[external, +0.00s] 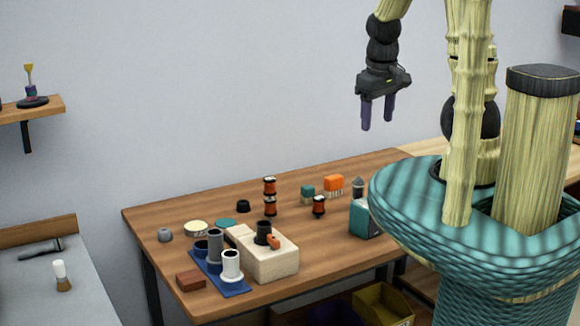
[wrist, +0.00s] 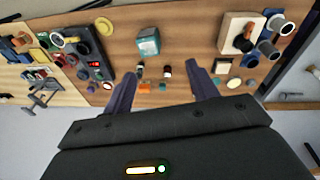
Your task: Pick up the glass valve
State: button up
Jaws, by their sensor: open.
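I cannot tell for certain which thing is the glass valve. A small grey piece with a pointed top (external: 358,187), possibly the valve, stands behind a teal box (external: 362,218) at the table's right part. Small dark upright pieces (wrist: 167,70) show between my fingers in the wrist view, too small to identify. My gripper (external: 377,115) is open and empty, pointing down high above the back right of the table. In the wrist view its two dark fingers (wrist: 160,75) are spread apart, and the teal box (wrist: 148,40) lies beyond them.
An orange-black stack (external: 270,197), a small orange-black piece (external: 319,206) and an orange block (external: 333,183) stand on the wooden table (external: 310,245). A pale wooden block (external: 270,260) and a blue mat (external: 236,289) with cylinders are at the front left.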

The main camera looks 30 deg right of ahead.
jog(key=w+d+f+n+g+h+b, duration=0.1)
jog(key=w+d+f+n+h+b, duration=0.55)
jog(key=d+f+n, duration=0.5)
jog(key=w+f+n+t+h, duration=0.1)
jog(key=w+f+n+t, duration=0.1)
jog(key=w+f+n, duration=0.1)
jog(key=w+f+n+t+h+b, duration=0.1)
jog(key=w+f+n+t, duration=0.2)
jog(key=w+n, duration=0.2)
jog(key=w+d+f+n+t+h, duration=0.1)
jog(key=w+f+n+t, duration=0.1)
jog(key=w, duration=0.4)
jog(key=shift+w+f+n+h+b, duration=0.1)
jog(key=shift+f+n+h+b, duration=0.25)
jog(key=shift+n, duration=0.6)
jog(key=shift+w+a+f+n+t, duration=0.2)
jog(key=shift+w+a+n+t, duration=0.1)
jog(key=shift+t, duration=0.2)
jog(key=shift+f+p, duration=0.4)
jog(key=shift+f, duration=1.55)
